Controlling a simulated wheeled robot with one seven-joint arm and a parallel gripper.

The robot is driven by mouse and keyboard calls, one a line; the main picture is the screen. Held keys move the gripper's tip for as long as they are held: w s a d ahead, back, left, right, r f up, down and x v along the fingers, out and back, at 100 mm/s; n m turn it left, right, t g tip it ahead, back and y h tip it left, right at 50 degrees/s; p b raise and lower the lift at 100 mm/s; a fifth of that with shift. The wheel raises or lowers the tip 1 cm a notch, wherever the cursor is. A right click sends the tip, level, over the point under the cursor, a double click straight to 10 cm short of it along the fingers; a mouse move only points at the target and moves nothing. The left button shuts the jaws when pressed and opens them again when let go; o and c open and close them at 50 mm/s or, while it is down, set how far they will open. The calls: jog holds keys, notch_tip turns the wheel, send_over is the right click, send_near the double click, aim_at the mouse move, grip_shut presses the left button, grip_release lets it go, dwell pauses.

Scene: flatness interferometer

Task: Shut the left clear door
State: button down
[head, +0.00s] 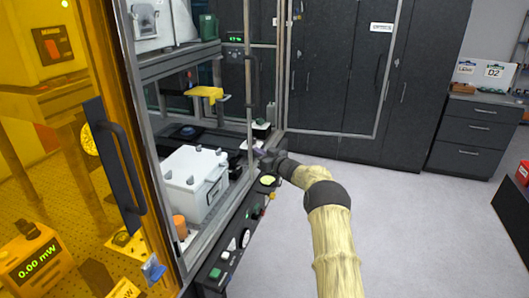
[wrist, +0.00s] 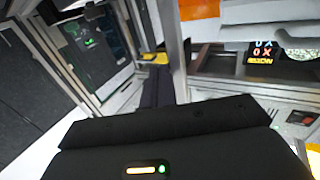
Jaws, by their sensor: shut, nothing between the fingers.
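The left clear door (head: 249,110) is a see-through panel in a thin grey metal frame on the enclosure's front. A dark curved handle (head: 254,76) is near its right edge. The door looks near its closed position, but I cannot tell whether a gap remains. My gripper (head: 264,156) is shut and empty, low beside the door's right edge; I cannot tell whether it touches the frame. In the wrist view my gripper's dark body (wrist: 165,140) fills the bottom, and a grey upright (wrist: 178,70) rises behind it.
Another clear framed door (head: 331,133) stands swung open to the right. An amber panel with a black handle (head: 120,170) is at the near left. A white box (head: 194,183) sits inside the enclosure. A control strip (head: 232,247) runs along the front. Grey floor (head: 430,230) is clear at right.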

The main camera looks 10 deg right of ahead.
jog(key=shift+w+a, duration=0.5)
jog(key=shift+a, duration=0.35)
jog(key=shift+d, duration=0.1)
jog(key=s+d+b, duration=0.2)
jog(key=s+d, duration=0.5)
jog(key=d, duration=0.5)
jog(key=shift+w+a, duration=0.1)
